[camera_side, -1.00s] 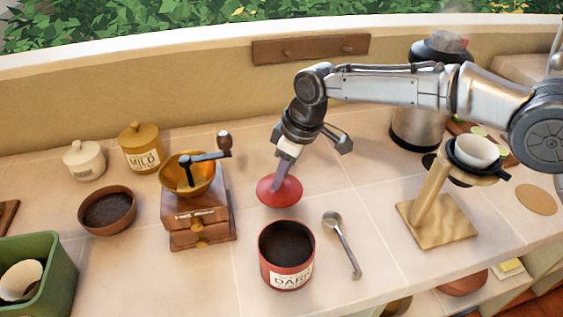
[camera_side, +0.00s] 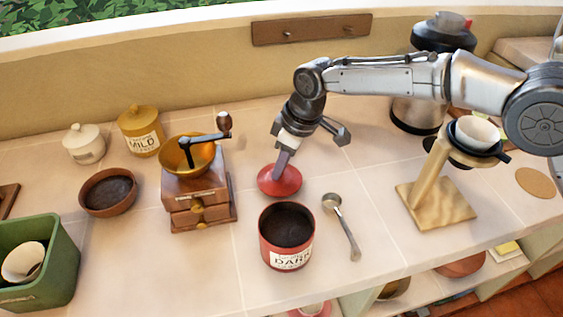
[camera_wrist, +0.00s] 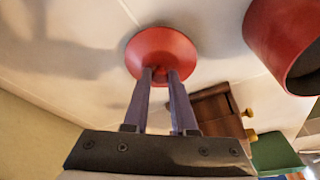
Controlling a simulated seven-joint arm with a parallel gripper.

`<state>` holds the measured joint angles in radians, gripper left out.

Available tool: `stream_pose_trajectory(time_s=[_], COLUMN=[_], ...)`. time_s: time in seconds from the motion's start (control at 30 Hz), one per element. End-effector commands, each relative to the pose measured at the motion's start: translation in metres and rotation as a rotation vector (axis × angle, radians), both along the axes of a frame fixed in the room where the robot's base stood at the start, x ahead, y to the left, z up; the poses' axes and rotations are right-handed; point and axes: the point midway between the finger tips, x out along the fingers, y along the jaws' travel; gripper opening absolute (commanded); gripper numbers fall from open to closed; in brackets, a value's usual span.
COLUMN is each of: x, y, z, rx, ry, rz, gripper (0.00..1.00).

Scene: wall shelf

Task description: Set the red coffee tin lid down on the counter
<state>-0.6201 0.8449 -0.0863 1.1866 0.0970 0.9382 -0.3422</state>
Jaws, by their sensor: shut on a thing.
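The red lid (camera_side: 279,182) is a round disc at or just above the counter (camera_side: 140,270), behind the open tin; I cannot tell whether it touches. My gripper (camera_side: 281,168) points down from above with its fingers shut on the lid's middle. In the wrist view, the lid (camera_wrist: 160,48) lies beyond the two narrow fingertips (camera_wrist: 163,76), which hide its grasped part. The open red coffee tin (camera_side: 287,250), labelled DARK and full of dark coffee, stands in front of the lid. The tin's wall (camera_wrist: 268,40) also shows in the wrist view.
A metal scoop (camera_side: 344,228) lies right of the tin. A wooden grinder (camera_side: 198,200) stands left of the lid. A wooden dripper stand (camera_side: 437,203) is farther right. Clear counter lies between the lid and the stand, and behind the lid.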

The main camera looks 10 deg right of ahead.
Motion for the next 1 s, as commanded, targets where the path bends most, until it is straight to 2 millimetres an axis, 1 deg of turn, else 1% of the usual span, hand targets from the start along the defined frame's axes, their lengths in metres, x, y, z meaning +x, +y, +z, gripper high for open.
stream_pose_trajectory(time_s=[0.5,0.53,0.67,0.7,1.0], x=[-0.0001,-0.0001,-0.0001,-0.0001,-0.0002], y=[0.0000,0.0000,0.0001,0.0001,-0.0001], z=[-0.0097,-0.0096,-0.0093,-0.0093,-0.0088], rx=[0.000,0.000,0.000,0.000,-0.001], ry=[0.001,0.000,0.000,0.000,0.001], rz=[0.000,0.000,0.000,0.000,0.000], gripper=[0.00,0.28,0.52,0.59,0.60])
